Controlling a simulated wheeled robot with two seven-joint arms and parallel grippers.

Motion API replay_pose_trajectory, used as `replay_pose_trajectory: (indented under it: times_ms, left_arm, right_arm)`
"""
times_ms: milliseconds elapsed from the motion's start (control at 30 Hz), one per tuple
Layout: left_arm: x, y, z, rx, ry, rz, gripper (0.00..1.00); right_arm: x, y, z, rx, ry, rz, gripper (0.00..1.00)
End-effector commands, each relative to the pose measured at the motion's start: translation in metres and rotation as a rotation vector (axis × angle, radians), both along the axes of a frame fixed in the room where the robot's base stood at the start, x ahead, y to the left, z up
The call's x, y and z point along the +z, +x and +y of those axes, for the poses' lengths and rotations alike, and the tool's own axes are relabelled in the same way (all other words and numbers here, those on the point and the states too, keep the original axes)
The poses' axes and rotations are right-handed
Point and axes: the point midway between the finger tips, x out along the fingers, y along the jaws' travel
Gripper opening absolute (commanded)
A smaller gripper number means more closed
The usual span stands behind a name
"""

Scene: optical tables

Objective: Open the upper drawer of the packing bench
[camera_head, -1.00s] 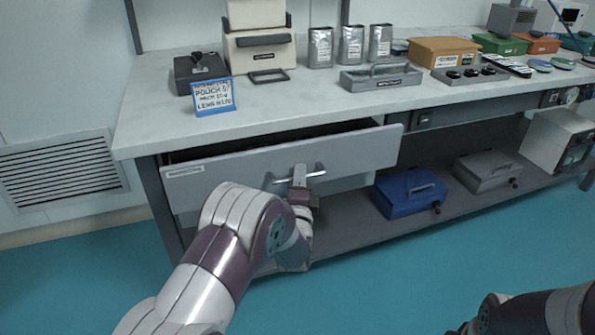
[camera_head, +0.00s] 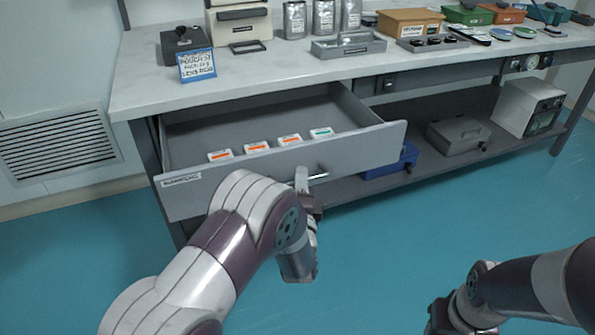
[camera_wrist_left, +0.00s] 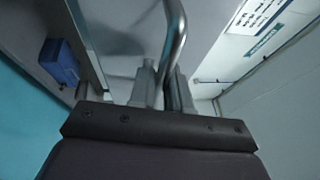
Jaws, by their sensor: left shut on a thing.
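The upper drawer (camera_head: 345,155) of the packing bench (camera_head: 270,82) is pulled well out. Inside it, near the front, lie several small white boxes (camera_head: 257,147) with orange or green labels. My left gripper (camera_head: 303,182) is at the drawer front, shut on the metal bar handle (camera_head: 318,177). In the left wrist view the handle (camera_wrist_left: 174,45) runs between the two fingers (camera_wrist_left: 160,88). My left forearm hides part of the drawer front. My right gripper (camera_head: 440,318) is low at the bottom right, apart from the bench; its fingers are not clear.
A blue case (camera_head: 392,160) and a grey case (camera_head: 458,135) stand on the lower shelf, the blue one partly hidden by the drawer. The benchtop holds a blue-framed sign (camera_head: 196,65) and a grey tray (camera_head: 348,45). The teal floor in front is clear.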

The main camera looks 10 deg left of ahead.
Motion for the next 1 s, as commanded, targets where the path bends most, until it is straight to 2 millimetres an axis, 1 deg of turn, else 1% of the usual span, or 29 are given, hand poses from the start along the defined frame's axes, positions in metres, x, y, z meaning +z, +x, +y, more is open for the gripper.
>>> replay_pose_trajectory:
  times_ms: [133, 467, 500, 767, 867, 967, 1000]
  left_arm:
    - [-0.001, -0.003, -0.002, 0.001, 0.001, 0.001, 0.00]
    - [-0.001, -0.003, -0.002, 0.001, 0.000, 0.002, 0.00]
    - [-0.001, -0.003, -0.002, 0.001, 0.000, 0.002, 0.23]
    - [0.000, -0.004, -0.002, 0.001, 0.000, 0.001, 0.23]
    - [-0.001, -0.012, -0.005, -0.001, 0.001, 0.002, 0.23]
    - [-0.004, -0.034, -0.009, -0.002, 0.002, 0.005, 0.23]
    - [-0.006, -0.045, -0.012, -0.003, 0.002, 0.005, 0.23]
  right_arm:
    - [0.001, 0.000, 0.000, 0.000, 0.000, 0.000, 0.43]
    - [0.001, 0.000, 0.000, 0.000, 0.000, 0.000, 0.43]
    - [0.001, 0.000, 0.000, 0.000, 0.000, 0.000, 0.43]
    - [0.001, 0.000, 0.000, 0.000, 0.000, 0.000, 0.43]
    - [0.004, 0.000, 0.000, 0.000, 0.000, 0.000, 0.43]
    - [0.010, 0.000, 0.000, 0.000, 0.000, 0.000, 0.43]
    - [0.012, 0.000, 0.000, 0.000, 0.000, 0.000, 0.43]
